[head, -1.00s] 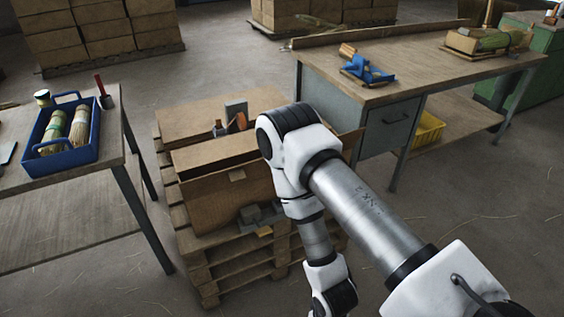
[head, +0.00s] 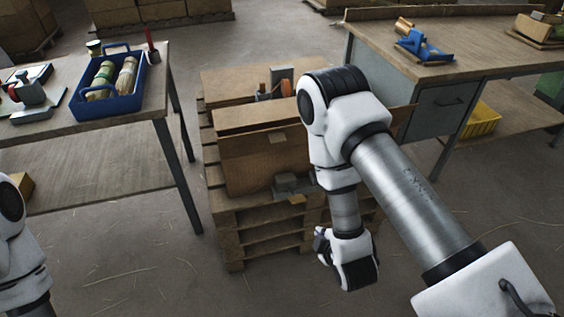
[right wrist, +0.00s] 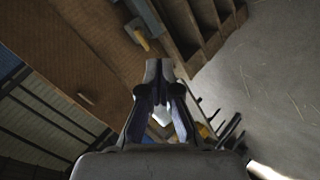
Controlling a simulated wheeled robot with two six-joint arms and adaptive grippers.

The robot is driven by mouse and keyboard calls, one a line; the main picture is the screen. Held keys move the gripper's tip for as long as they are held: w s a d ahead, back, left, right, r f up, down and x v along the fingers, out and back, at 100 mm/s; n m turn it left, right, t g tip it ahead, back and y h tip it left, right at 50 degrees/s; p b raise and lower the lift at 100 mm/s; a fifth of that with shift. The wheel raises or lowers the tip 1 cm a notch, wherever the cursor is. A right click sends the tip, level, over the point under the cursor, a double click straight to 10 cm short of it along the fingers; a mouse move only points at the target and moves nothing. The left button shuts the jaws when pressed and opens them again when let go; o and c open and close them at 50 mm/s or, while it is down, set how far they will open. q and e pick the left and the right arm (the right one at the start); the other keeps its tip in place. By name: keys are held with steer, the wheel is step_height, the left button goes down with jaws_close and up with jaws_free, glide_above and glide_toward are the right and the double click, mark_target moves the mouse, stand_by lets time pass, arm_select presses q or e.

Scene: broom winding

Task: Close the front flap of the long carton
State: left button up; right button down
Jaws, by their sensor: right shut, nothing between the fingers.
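The long carton (head: 262,165) stands on a wooden pallet in the head view, its right end hidden behind my right arm. Whether this flap is fully down I cannot tell. In the right wrist view the carton's brown side (right wrist: 85,45) fills the upper left. My right gripper (right wrist: 158,70) is shut and empty, apart from the carton as far as shows; in the head view it hangs low in front of the pallet. My left gripper is out of view.
Grey blocks (head: 293,183) sit on the pallet (head: 270,235) against the carton's front. A table with a blue tray (head: 110,103) stands left; a workbench with a drawer (head: 440,105) stands right. The floor in front of the pallet is clear.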

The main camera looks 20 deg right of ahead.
steer(key=w+r+n+t+b, duration=0.1)
steer(key=w+n+t+b, duration=0.3)
steer(key=w+t+b, duration=0.5)
steer(key=n+t+b, duration=0.2)
steer(key=t+b, duration=0.1)
steer(key=b, duration=1.9)
glide_toward(277, 143)
steer(key=shift+h, duration=0.3)
steer(key=x, duration=0.7)
steer(key=shift+w+f, duration=0.15)
steer(key=shift+w, duration=0.05)
